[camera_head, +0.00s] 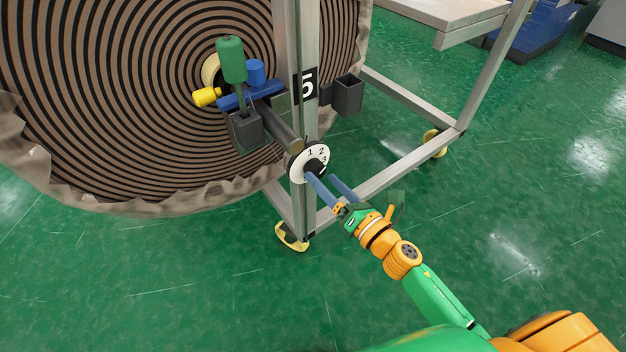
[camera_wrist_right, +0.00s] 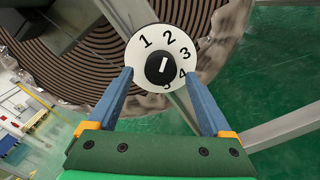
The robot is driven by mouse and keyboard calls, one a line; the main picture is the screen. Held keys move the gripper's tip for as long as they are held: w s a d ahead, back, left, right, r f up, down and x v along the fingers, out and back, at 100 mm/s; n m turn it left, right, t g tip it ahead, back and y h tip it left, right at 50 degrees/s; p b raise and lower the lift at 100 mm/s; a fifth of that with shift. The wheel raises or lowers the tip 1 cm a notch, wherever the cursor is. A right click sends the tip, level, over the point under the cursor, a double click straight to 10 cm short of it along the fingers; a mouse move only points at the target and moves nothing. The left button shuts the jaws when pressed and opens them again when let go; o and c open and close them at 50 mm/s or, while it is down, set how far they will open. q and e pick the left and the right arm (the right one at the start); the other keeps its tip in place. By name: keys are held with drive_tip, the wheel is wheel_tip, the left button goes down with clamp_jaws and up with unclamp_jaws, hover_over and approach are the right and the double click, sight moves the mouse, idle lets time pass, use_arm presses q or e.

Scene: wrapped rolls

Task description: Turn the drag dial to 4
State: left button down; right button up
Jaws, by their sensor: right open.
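In the right wrist view the disc (camera_wrist_right: 143,58) shows 1 to 5 clockwise, with 5 partly hidden by the black knob (camera_wrist_right: 153,74). The knob's white mark (camera_wrist_right: 163,66) stands nearly upright, its upper end toward the 2 side. My right gripper (camera_head: 323,178) is open, its two blue-grey fingers reaching toward the dial. In the wrist view the fingertips (camera_wrist_right: 160,78) lie on either side of the knob; contact is unclear. My left gripper is out of view.
A large wrapped roll (camera_head: 110,110) fills the left. A green handle (camera_head: 231,60) and a dark open box (camera_head: 348,95) are nearby. Green floor (camera_head: 520,200) is clear at right.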

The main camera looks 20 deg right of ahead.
sight(315, 166)
drive_tip(key=shift+x, duration=1.5)
clamp_jaws()
